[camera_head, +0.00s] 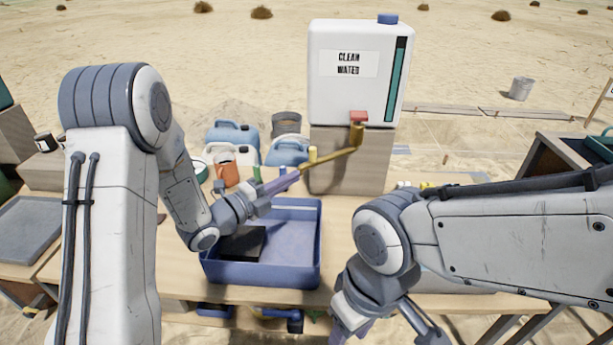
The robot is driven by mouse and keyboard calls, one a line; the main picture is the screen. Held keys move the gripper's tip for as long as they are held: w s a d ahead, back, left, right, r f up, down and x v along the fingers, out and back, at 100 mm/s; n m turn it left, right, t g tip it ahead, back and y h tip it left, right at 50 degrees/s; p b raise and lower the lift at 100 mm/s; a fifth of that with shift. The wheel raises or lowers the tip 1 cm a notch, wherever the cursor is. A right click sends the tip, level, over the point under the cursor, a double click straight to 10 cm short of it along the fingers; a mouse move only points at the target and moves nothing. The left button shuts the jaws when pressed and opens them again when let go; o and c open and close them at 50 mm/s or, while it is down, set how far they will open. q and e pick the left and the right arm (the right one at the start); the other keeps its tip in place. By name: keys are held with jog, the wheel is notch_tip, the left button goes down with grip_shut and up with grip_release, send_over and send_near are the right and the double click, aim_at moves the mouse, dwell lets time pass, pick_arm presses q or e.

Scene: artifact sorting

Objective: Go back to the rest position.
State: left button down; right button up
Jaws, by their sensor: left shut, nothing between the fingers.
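My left gripper (281,183) reaches in from the left over the blue basin (305,262). Its fingers are shut with nothing between them, close to the end of the brass tap spout (333,158); I cannot tell whether they touch it. My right gripper (388,333) is low at the bottom edge, pointing down in front of the table. Its fingers are partly cut off, so I cannot tell whether it is open or shut.
A white water tank (338,95) with a red-topped tap stands on a box behind the table (180,265). A dark slab (243,243) lies in the basin. Blue jugs (232,138) stand behind it. Side tables flank left and right.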

pick_arm(q)
jog(key=s+d+r+n+g+y+p, duration=0.1)
jog(key=s+n+g+y+p, duration=0.1)
jog(key=s+n+g+y, duration=0.3)
jog(key=s+d+r+n+g+y+p, duration=0.1)
jog(key=s+n+g+y, duration=0.5)
jog(key=s+n, duration=0.8)
jog(key=s+r+g+p, duration=0.1)
jog(key=s+g+p, duration=0.1)
jog(key=s, duration=1.2)
jog(key=shift+d+y, duration=0.15)
jog(key=shift+y, duration=0.15)
